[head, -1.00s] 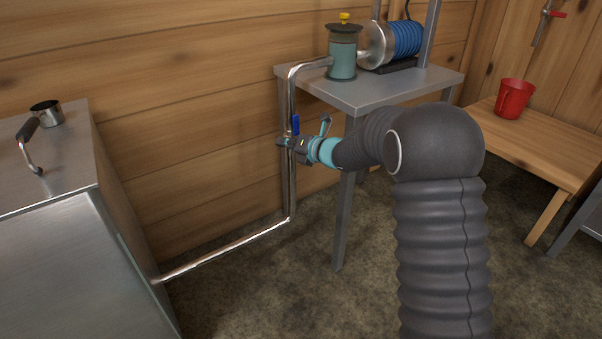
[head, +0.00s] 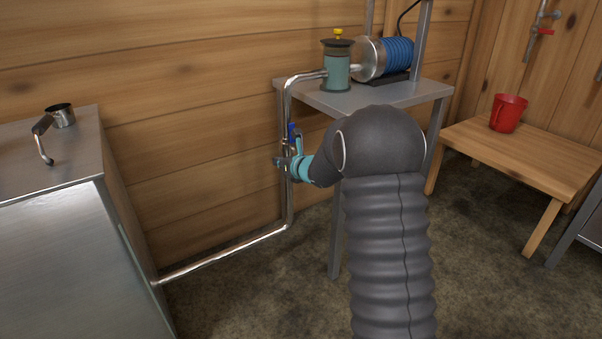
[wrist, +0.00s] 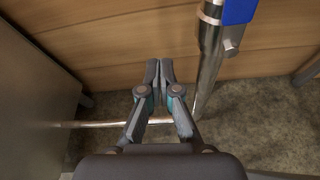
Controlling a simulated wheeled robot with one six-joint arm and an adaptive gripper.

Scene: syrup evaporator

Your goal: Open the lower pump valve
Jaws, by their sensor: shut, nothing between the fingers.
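The lower pump valve has a blue handle (head: 292,134) on the vertical steel pipe (head: 289,208), left of the metal table. In the wrist view the blue handle (wrist: 239,10) is at the top right, with a bolt head below it on the pipe (wrist: 208,60). The handle looks roughly in line with the pipe. My gripper (wrist: 159,68) is shut and empty, to the left of the pipe and below the handle in that picture. In the head view my gripper (head: 279,162) is at the pipe just under the handle, partly hidden by my wrist; contact cannot be told.
The pipe runs low along the wall to the steel evaporator (head: 60,250) at left. The metal table (head: 350,101) bears a teal canister (head: 337,70) and a blue pump (head: 398,55).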

